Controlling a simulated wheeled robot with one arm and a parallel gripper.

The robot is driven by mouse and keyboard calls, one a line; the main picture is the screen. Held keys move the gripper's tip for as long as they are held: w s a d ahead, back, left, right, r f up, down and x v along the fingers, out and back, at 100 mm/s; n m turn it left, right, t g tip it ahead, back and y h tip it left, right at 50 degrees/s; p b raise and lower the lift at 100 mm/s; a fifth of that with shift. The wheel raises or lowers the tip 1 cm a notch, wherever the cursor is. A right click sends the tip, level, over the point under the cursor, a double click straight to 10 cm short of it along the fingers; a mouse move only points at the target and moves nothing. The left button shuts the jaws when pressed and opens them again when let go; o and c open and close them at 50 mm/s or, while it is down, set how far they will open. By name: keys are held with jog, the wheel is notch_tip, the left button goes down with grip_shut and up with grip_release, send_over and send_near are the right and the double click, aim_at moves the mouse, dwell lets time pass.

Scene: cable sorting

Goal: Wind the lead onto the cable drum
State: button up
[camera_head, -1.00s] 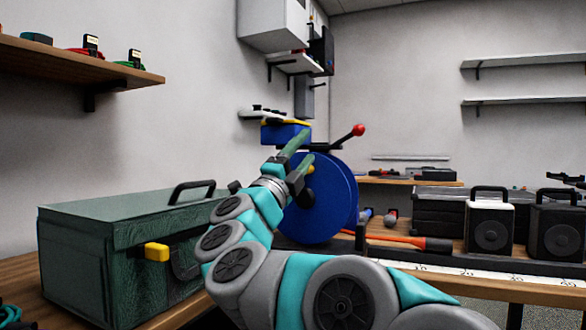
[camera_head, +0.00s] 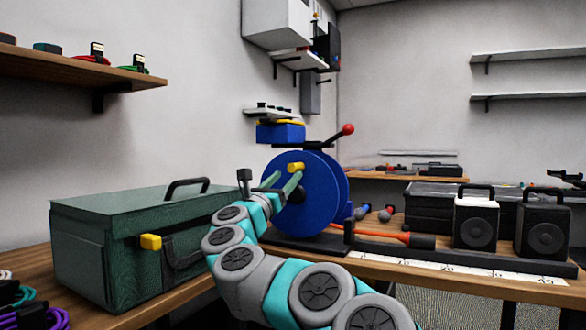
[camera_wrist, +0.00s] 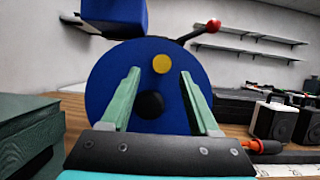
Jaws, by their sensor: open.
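The cable drum (camera_head: 314,208) is a blue disc reel on a dark base, with a yellow knob (camera_head: 296,167) on its face and a black hub. In the wrist view the drum (camera_wrist: 108,88) fills the middle. The orange lead (camera_head: 380,234) lies on the bench right of the drum, ending in a black plug (camera_head: 422,241). My gripper (camera_head: 286,177) is open in front of the drum's face. In the wrist view the yellow knob (camera_wrist: 162,64) shows between the two green fingers, nearer the right one. I cannot tell how far the fingers are from the knob.
A green case (camera_head: 130,240) stands left of my arm. A red-tipped lever (camera_head: 347,130) rises behind the drum. Coiled cables (camera_head: 38,318) lie at the lower left.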

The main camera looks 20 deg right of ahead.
aim_at(292, 171)
jog(key=x, duration=0.3)
jog(key=shift+d+r, duration=0.2)
jog(key=shift+d, duration=0.1)
jog(key=shift+p+x, duration=0.35)
jog(key=shift+x, duration=0.75)
jog(key=shift+w, duration=0.1)
grip_shut()
dwell(0.4)
